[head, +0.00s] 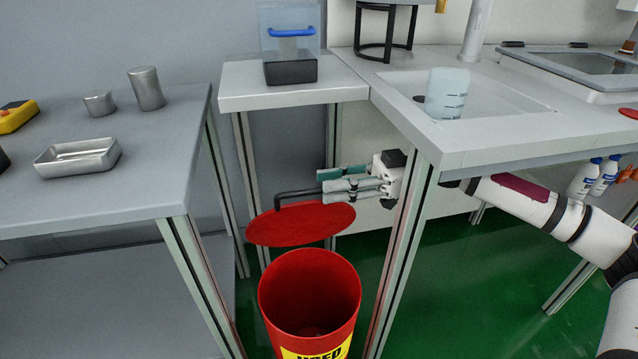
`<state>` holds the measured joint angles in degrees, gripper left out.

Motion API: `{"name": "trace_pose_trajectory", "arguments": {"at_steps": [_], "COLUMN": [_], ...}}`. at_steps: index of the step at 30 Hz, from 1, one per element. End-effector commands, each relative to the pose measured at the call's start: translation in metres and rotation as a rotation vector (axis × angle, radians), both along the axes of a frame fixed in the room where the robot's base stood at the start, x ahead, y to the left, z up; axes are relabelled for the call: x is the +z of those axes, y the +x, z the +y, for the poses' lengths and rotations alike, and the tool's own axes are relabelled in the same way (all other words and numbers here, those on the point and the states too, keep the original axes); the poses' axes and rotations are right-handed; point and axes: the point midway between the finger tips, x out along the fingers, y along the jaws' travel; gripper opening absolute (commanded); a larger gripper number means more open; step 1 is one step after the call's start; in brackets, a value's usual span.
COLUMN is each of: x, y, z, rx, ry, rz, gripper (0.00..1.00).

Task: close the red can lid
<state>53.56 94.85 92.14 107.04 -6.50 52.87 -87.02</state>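The red can (310,292) stands upright on the floor at the lower middle, its top open and its inside showing. Its round red lid (295,228) is above and behind the can's rim, tilted, with a visible gap between them. A black bar handle (297,192) rises from the lid. My gripper (324,187) is at the right end of this handle, its fingers pointing left above the lid's right side. The fingers hide the handle's right end, so I cannot tell whether they grip it. Any hinge is hidden.
A grey table (130,190) with a metal tray (78,157) stands left. A white bench with a sink (500,100) stands right, its leg (400,260) close beside the can. A small white table (290,93) stands behind. Green floor shows at right.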

Motion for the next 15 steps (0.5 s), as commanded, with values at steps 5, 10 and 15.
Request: {"name": "trace_pose_trajectory", "arguments": {"at_steps": [5, 10, 15], "x": [-0.002, -0.003, -0.004], "y": [0.013, 0.02, 0.024], "z": [-0.038, -0.065, -0.079], "rx": [-0.008, -0.007, -0.005], "ry": [-0.003, -0.005, -0.004], "rz": [0.001, 0.0, 0.001], "gripper": [0.3, 0.3, 0.3]}}
